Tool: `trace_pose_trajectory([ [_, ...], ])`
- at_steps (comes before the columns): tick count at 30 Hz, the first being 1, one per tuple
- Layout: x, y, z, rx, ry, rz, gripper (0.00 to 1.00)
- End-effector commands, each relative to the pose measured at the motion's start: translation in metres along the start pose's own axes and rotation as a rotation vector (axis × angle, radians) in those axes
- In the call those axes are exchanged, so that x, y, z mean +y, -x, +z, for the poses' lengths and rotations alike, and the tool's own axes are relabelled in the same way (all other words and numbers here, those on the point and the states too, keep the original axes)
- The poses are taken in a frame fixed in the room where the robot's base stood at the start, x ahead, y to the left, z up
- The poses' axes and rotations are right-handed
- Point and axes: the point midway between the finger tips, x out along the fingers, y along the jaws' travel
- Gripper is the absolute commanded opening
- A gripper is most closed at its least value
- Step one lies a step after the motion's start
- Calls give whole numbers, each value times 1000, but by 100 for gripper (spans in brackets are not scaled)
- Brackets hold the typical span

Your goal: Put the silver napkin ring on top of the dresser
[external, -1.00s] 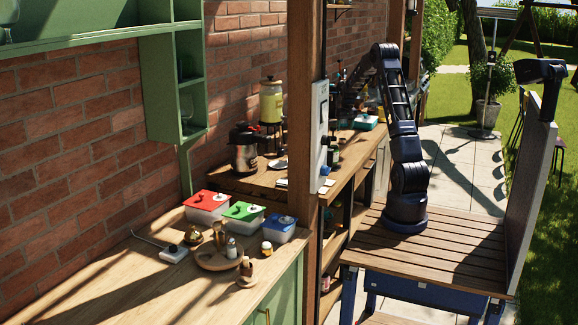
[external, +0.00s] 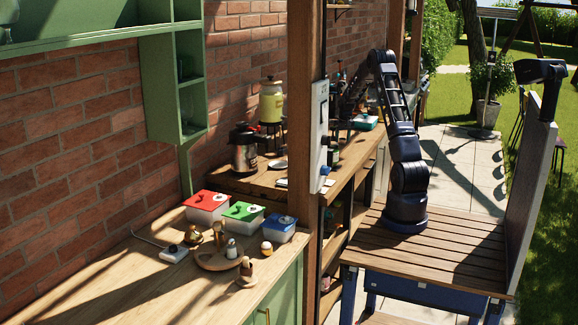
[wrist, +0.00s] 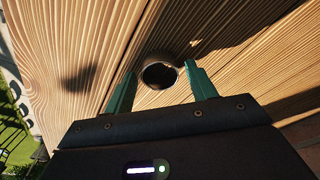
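In the wrist view, a small round ring (wrist: 159,62) with a dark hollow middle sits on a wooden plank surface; it looks like the silver napkin ring. My gripper (wrist: 160,71) is open, with one teal fingertip to each side of the ring and small gaps showing. In the external view, my arm reaches over the far wooden counter (external: 232,182); the gripper and ring cannot be made out there among the clutter. A green cabinet with a wooden top (external: 120,275), apparently the dresser, stands in the left foreground.
The green cabinet's top bears boxes with red (external: 206,200), green (external: 243,211) and blue (external: 281,228) lids and a round wooden tray (external: 214,263). Its near left part is clear. A wooden post (external: 303,110) stands between cabinet and counter. A metal kettle (external: 243,150) stands on the counter.

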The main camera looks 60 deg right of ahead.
Motion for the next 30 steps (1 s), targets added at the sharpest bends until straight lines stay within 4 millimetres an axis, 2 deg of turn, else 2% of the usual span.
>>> trace_pose_trajectory([
  [1,0,0,0,0,0,0,46],
  [5,0,0,0,0,0,0,21],
  [6,0,0,0,0,0,0,18],
  [8,0,0,0,0,0,0,15],
  [17,0,7,-2,2,0,0,14],
  [23,0,40,-6,3,-1,1,14],
  [30,0,101,-16,4,0,1,14],
])
